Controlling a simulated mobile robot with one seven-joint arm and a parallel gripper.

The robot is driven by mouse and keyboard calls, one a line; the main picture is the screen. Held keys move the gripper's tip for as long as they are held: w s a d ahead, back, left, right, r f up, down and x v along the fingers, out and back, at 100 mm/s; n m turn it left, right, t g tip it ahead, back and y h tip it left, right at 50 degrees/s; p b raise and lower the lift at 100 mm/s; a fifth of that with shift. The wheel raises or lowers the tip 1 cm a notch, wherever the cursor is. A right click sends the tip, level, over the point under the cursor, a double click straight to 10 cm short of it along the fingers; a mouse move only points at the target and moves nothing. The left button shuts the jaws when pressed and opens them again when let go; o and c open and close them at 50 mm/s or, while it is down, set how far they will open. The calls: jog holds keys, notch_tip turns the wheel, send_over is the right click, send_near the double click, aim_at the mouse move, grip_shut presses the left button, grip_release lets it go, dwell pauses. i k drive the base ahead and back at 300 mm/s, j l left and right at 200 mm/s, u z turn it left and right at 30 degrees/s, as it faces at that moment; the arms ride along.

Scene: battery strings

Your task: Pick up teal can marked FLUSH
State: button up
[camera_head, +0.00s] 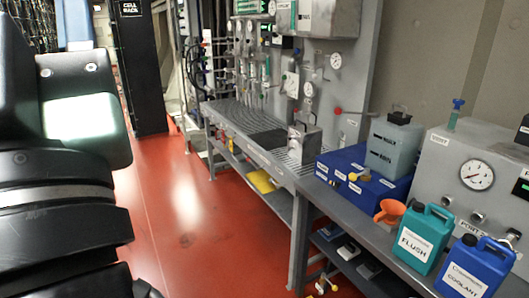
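The teal can (424,237) marked FLUSH stands upright on the grey bench at the lower right. It has a dark cap and a white label facing me. A blue can (476,268) marked COOLANT stands close on its right, nearer to me. An orange funnel (390,211) is just to its left. My arm fills the left side of the view as large dark links. My gripper is not in view, so its fingers and anything in them cannot be seen.
Behind the teal can is a grey box with a round gauge (477,175). A blue case (351,179) and a pale grey canister (394,146) are farther left on the bench. A lower shelf (356,268) holds small items. The red floor (190,215) left of the bench is clear.

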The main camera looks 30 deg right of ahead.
aim_at(423, 234)
jog(key=z, duration=1.95)
